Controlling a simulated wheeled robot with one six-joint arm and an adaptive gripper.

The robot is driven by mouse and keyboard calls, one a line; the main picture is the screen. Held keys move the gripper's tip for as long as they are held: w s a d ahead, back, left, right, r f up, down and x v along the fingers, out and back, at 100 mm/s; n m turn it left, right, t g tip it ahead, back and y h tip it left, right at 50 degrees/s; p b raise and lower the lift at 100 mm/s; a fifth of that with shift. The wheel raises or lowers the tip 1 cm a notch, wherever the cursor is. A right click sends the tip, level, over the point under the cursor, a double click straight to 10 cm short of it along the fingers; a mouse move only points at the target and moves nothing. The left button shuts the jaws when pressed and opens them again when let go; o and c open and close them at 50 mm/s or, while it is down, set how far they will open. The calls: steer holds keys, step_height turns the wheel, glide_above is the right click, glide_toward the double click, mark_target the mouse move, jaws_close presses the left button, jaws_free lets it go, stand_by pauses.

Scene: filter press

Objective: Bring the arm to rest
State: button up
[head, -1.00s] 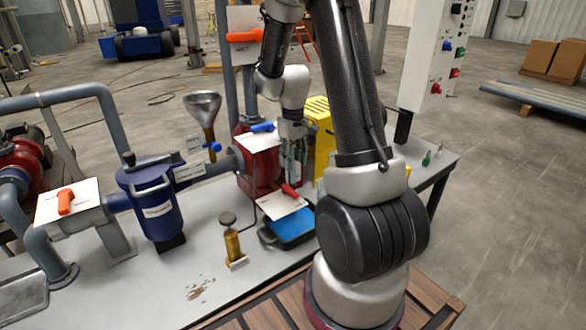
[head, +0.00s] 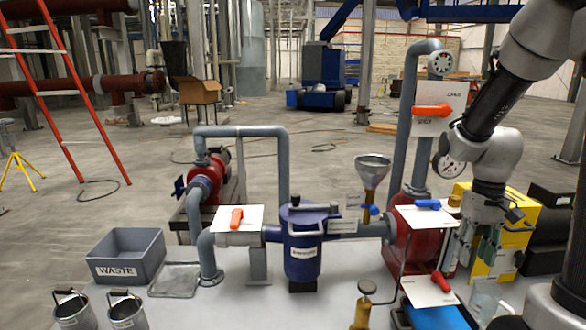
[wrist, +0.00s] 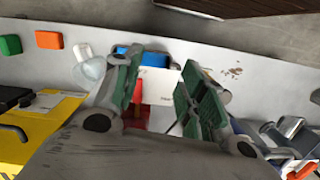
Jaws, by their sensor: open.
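My gripper (head: 474,258) hangs at the right of the head view, pointing down beside the red filter body (head: 422,232). Its two green-padded fingers (wrist: 160,80) stand apart in the wrist view, with nothing held between them. A white plate with a red lever (head: 441,282) lies close to the left of the fingers. In the wrist view, a red lever (wrist: 138,108) shows beyond the gap between the fingers. Whether the fingers touch anything cannot be told. My arm is bent above the bench and partly cut off by the right picture edge.
A yellow box (head: 505,240) stands just right of my gripper. A blue tray (head: 432,318) lies below. A funnel (head: 373,172), a blue strainer (head: 303,248) and pipes stand to the left. A grey WASTE bin (head: 127,255) and two buckets are at far left.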

steer(key=s+a+r+t, duration=0.2)
steer(key=s+r, duration=0.4)
steer(key=r, duration=0.1)
steer(key=s+a+r+n+t, duration=0.1)
steer(key=s+a+r+t, duration=0.2)
steer(key=s+r, duration=0.3)
steer(key=shift+a+r+t, duration=0.2)
steer(key=shift+r+t, duration=0.1)
steer(key=shift+r, duration=0.65)
